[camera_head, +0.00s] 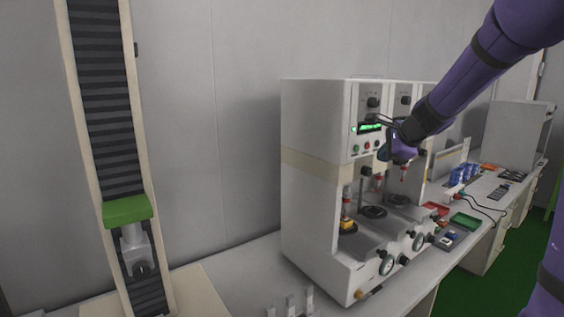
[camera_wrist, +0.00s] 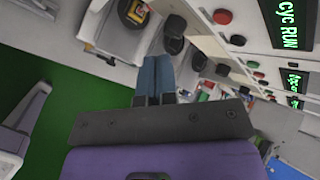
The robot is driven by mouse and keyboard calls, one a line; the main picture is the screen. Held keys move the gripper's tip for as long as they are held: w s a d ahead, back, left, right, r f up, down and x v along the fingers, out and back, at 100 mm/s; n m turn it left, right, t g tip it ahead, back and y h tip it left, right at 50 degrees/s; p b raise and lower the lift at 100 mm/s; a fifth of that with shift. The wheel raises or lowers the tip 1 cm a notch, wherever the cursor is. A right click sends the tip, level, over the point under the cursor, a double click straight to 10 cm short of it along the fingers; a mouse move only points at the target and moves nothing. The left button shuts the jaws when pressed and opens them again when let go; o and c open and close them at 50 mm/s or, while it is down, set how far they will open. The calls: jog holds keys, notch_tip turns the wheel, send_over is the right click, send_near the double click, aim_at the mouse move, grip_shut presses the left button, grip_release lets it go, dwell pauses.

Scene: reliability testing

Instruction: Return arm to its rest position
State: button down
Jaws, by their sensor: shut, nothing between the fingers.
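My purple arm (camera_head: 480,65) reaches in from the upper right of the head view. Its end is in front of the white test machine (camera_head: 315,200), near the panel with the lit green display (camera_head: 369,127). In the wrist view my gripper (camera_wrist: 154,62) shows two blue-grey fingers side by side, shut with nothing between them. The fingertips in the head view are small and partly hidden by the wrist. The machine's panel with red and black buttons (camera_wrist: 222,16) and a green "CYC RUN" display (camera_wrist: 285,22) lies to the right in the wrist view.
A tall column with a green block (camera_head: 127,210) stands at the left. The white bench (camera_head: 230,272) carries small metal posts, a green tray (camera_head: 466,221), a red tray (camera_head: 436,208) and blue items (camera_head: 463,173). A grey box (camera_head: 517,135) stands far right. Green floor (camera_head: 510,262) is open beside the bench.

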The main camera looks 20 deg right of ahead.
jog(key=s+a+r+n+g+y, duration=0.15)
jog(key=s+a+r+n, duration=0.25)
jog(key=s+a+n, duration=0.85)
jog(key=s+a+f+n+g+h, duration=0.1)
jog(key=s+n, duration=0.3)
jog(key=s, duration=0.6)
jog(key=s+a+f+n+g+h, duration=0.1)
jog(key=s+n, duration=0.4)
jog(key=s, duration=0.5)
jog(key=shift+a+f+h, duration=0.35)
jog(key=shift+a+f, duration=0.1)
jog(key=shift+a, duration=0.55)
jog(key=shift+n, duration=0.25)
